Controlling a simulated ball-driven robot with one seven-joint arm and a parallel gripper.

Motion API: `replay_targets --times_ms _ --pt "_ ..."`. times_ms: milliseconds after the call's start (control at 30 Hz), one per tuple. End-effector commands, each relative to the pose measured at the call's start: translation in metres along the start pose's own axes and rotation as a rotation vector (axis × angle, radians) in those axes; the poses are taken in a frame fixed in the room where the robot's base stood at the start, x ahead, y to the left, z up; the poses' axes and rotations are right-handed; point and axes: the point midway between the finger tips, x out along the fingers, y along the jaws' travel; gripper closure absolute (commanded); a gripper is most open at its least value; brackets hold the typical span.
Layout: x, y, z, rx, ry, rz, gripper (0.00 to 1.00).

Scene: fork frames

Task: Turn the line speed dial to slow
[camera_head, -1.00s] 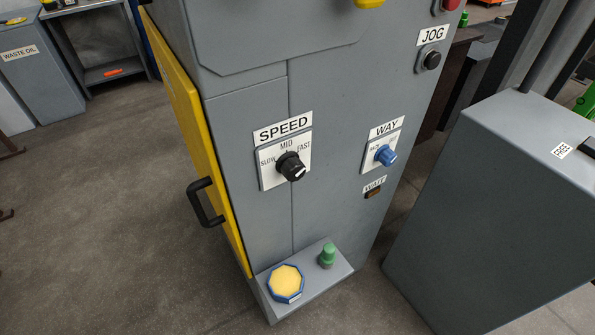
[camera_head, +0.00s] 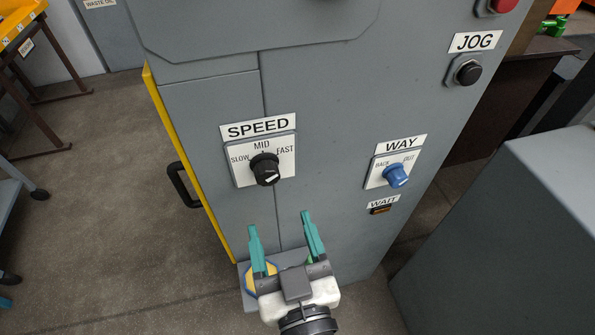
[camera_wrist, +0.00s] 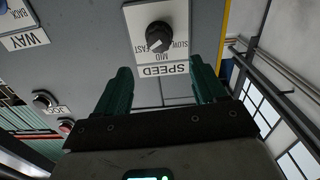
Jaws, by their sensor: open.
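The speed dial (camera_head: 265,168) is a black knob with a white mark, on a white plate (camera_head: 242,177) reading SLOW, MID and FAST, under a SPEED label (camera_head: 258,129). It also shows upside down in the wrist view (camera_wrist: 159,35), where its mark appears to point toward FAST. My gripper (camera_head: 280,226) is open and empty, its two teal fingers pointing up at the panel. In the head view it is below and slightly right of the dial, not touching it. In the wrist view the dial shows beyond the fingertips, between them.
A blue WAY knob (camera_head: 396,176) is right of the dial, above an amber WAIT lamp (camera_head: 380,210). A black JOG button (camera_head: 468,73) is higher right. A black door handle (camera_head: 183,186) sticks out left. A grey cabinet (camera_head: 500,240) stands at right. Open floor lies left.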

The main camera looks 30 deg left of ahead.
Motion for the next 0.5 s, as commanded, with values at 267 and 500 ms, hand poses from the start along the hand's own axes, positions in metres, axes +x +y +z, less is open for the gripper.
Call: replay_targets --times_ms 267,500 --pt "0.036 0.000 -0.002 -0.002 0.003 0.000 0.30" --pt "0.079 0.000 -0.002 -0.001 0.003 0.000 0.30"
